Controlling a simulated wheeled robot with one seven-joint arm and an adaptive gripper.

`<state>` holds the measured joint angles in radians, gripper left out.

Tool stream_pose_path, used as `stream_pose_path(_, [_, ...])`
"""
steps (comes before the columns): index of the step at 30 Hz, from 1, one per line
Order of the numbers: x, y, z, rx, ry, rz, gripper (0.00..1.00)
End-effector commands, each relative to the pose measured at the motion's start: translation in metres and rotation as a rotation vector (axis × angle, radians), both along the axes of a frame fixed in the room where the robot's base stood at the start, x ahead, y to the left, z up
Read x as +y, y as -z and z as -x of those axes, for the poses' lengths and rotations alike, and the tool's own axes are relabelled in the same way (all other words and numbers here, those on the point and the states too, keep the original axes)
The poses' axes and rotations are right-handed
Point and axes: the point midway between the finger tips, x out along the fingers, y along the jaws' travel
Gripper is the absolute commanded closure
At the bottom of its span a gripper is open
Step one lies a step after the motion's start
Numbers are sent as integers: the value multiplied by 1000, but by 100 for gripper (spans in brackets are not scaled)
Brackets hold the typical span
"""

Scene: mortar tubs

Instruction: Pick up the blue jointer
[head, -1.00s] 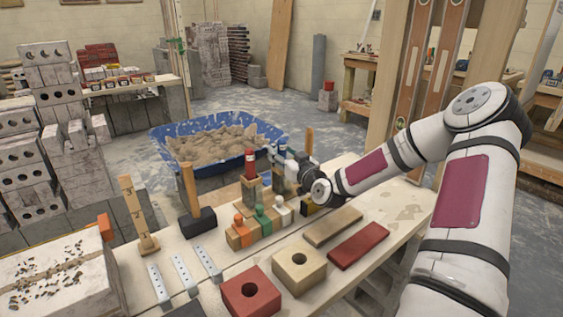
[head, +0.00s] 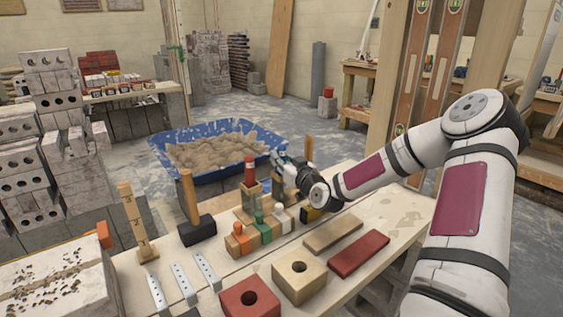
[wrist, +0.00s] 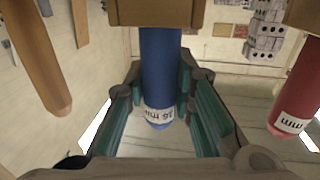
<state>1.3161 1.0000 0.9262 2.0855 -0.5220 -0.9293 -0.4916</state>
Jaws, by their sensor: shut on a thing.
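The blue jointer's handle (wrist: 161,62) stands between the two fingers of my gripper (wrist: 160,112) in the wrist view. The handle carries a white size label and meets a wooden block (wrist: 155,12) at the top of that view. My gripper is shut on the handle. In the head view my gripper (head: 282,162) is at the back edge of the bench and hides most of the blue jointer. The red jointer (head: 250,170) stands upright in its own wooden holder just to the left; it also shows in the wrist view (wrist: 298,100).
Small orange, green and white-topped pieces (head: 259,217) stand in front of the holders. A black-headed hammer (head: 196,229) stands left. A wooden handle (head: 309,148) rises close behind my gripper. A blue tub of mortar (head: 170,180) lies beyond the bench.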

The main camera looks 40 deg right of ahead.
Motion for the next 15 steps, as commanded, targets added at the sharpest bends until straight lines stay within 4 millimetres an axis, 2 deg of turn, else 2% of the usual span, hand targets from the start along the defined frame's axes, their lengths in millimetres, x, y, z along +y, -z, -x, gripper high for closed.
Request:
stream_pose_path(5, [0,-22,0,-3,-1,4,100])
stream_pose_path(15, [0,-95,0,-3,0,6,100])
